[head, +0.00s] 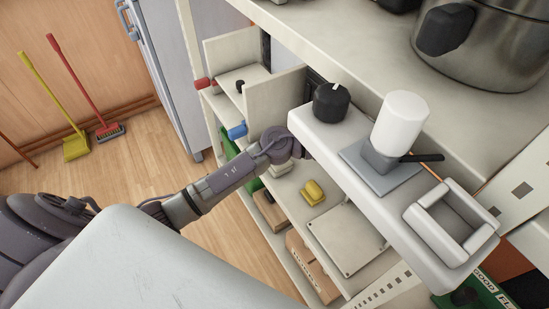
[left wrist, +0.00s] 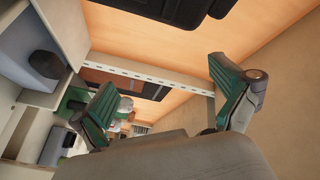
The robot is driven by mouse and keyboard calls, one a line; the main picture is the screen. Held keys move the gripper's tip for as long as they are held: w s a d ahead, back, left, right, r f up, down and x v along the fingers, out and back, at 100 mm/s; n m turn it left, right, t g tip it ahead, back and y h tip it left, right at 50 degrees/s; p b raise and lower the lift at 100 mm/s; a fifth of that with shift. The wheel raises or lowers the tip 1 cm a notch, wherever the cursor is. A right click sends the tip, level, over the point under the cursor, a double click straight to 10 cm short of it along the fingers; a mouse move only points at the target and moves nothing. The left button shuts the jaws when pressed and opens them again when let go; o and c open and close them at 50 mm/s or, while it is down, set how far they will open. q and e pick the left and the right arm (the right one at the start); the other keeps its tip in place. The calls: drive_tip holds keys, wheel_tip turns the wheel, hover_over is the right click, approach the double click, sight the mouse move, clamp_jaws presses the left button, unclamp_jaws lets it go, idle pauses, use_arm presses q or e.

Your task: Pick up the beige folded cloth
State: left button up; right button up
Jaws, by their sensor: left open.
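My right gripper is not in view.
A yellow object (head: 313,192) and a pale board (head: 345,240) are lower down. A steel pot (head: 500,50) stands above.

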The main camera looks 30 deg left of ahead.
use_arm(q)
drive_tip(key=a+f+m+g+y, duration=0.4)
drive_tip(key=a+f+g+y, duration=0.3)
drive_tip(key=f, duration=0.1)
drive_tip(key=a+n+g+y, duration=0.25)
drive_tip(key=a+y, duration=0.65)
drive_tip(key=a, duration=0.8)
drive_tip(key=shift+n+t, duration=0.35)
drive_tip(key=shift+n, duration=0.1)
drive_tip(key=f, duration=0.4)
drive_tip(key=w+f, duration=0.1)
drive_tip(key=f, duration=0.2)
drive_tip(key=shift+a+f, duration=0.1)
drive_tip(key=shift+a, duration=0.15)
drive_tip(key=shift+w+f, duration=0.15)
drive_tip(key=shift+f, duration=1.4)
drive_tip(key=shift+w+f, duration=0.15)
drive_tip(key=shift+f, duration=1.4)
drive_tip(key=c, duration=1.2)
